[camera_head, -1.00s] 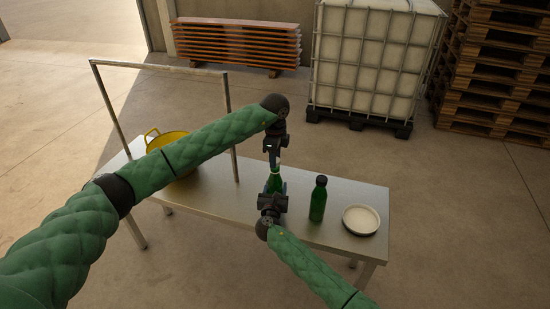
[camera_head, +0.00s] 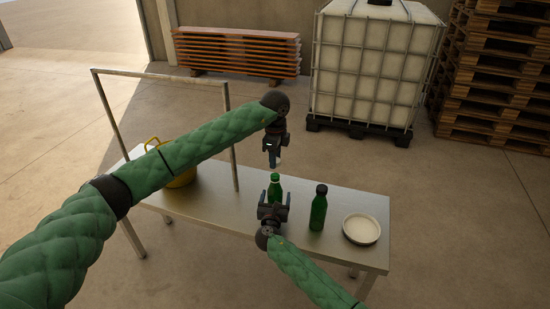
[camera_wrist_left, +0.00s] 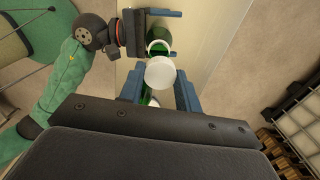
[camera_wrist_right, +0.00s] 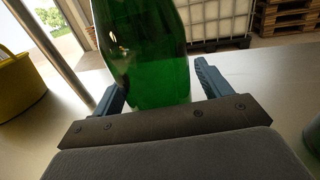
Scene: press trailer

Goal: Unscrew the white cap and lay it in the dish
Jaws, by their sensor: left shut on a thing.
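The white cap (camera_wrist_left: 160,72) is round and sits between the blue fingers of my left gripper (camera_head: 273,164), which is shut on it. In the head view this gripper is just above the green bottle (camera_head: 275,188), with a small gap. The bottle stands upright on the table, its neck bare of the cap. My right gripper (camera_head: 273,208) is low in front of the bottle. In the right wrist view its fingers are spread wide, with the bottle (camera_wrist_right: 150,60) between or just beyond them. The pale round dish (camera_head: 361,229) lies empty on the table's right.
A dark green bottle (camera_head: 319,208) with a dark cap stands between the right gripper and the dish. A yellow pot (camera_head: 181,179) is at the table's left, behind my left arm. A metal frame (camera_head: 228,110) rises there. The metal table (camera_head: 235,225) has clear surface front left.

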